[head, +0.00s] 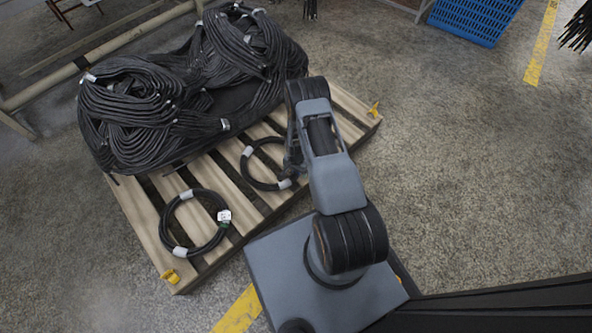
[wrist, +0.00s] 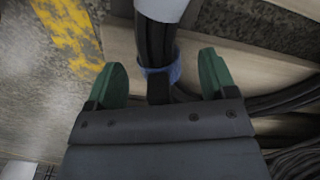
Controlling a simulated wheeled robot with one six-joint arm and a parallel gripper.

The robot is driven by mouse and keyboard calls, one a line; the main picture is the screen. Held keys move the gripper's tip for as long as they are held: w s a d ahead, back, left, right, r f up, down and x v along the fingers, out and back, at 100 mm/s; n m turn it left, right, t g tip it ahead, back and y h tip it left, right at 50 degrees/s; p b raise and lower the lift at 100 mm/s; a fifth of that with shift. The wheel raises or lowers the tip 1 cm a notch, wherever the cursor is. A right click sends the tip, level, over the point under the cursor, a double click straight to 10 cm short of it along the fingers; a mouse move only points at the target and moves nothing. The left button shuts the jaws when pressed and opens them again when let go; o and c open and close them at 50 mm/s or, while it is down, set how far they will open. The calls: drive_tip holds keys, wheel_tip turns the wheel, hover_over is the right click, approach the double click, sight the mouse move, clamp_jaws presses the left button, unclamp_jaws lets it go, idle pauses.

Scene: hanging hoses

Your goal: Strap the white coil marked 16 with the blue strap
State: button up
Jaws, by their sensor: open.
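In the wrist view my open gripper (wrist: 162,78) has one green finger on each side of a bundle of black hose (wrist: 156,42). The blue strap (wrist: 161,72) lies across this bundle between the fingers, just below a white band (wrist: 162,8); I cannot tell whether it is closed all the way round. In the head view my gripper (head: 292,166) is at the right side of a black hose coil (head: 249,176) with white bands, lying on the pallet. The coil is black, not white. No number 16 is readable, and my arm hides part of the coil.
A second black coil (head: 166,222) with a white tag (head: 224,216) lies on the pallet (head: 149,238), to the left. A large heap of black hoses (head: 190,85) covers the pallet's back. A blue crate (head: 474,16) stands far right.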

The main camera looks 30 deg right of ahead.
wheel_tip(320, 180, up, 14)
drive_tip(key=p, duration=0.5)
drive_tip(key=shift+p, duration=0.35)
drive_tip(key=shift+f, duration=0.1)
drive_tip(key=a+r+n+t+p, duration=0.3)
drive_tip(key=r+p, duration=1.2)
drive_tip(key=r, duration=2.3)
drive_tip(key=s+a+r+n+p, duration=0.2)
drive_tip(key=s+r+p, duration=0.3)
drive_tip(key=r, duration=0.6)
drive_tip(key=s+a+r+n+p, duration=0.2)
drive_tip(key=s+r+p, duration=0.3)
drive_tip(key=r, duration=0.6)
drive_tip(key=s+a+r+n+p, duration=0.2)
drive_tip(key=s+r+p, duration=0.3)
drive_tip(key=r, duration=0.6)
drive_tip(key=shift+s+a+r+n+t+p, duration=0.15)
drive_tip(key=shift+s+a+n+t+p, duration=0.15)
drive_tip(key=shift+n+p, duration=0.4)
drive_tip(key=shift+s+r, duration=0.15)
drive_tip(key=shift+s, duration=0.1)
drive_tip(key=shift+c, duration=0.3)
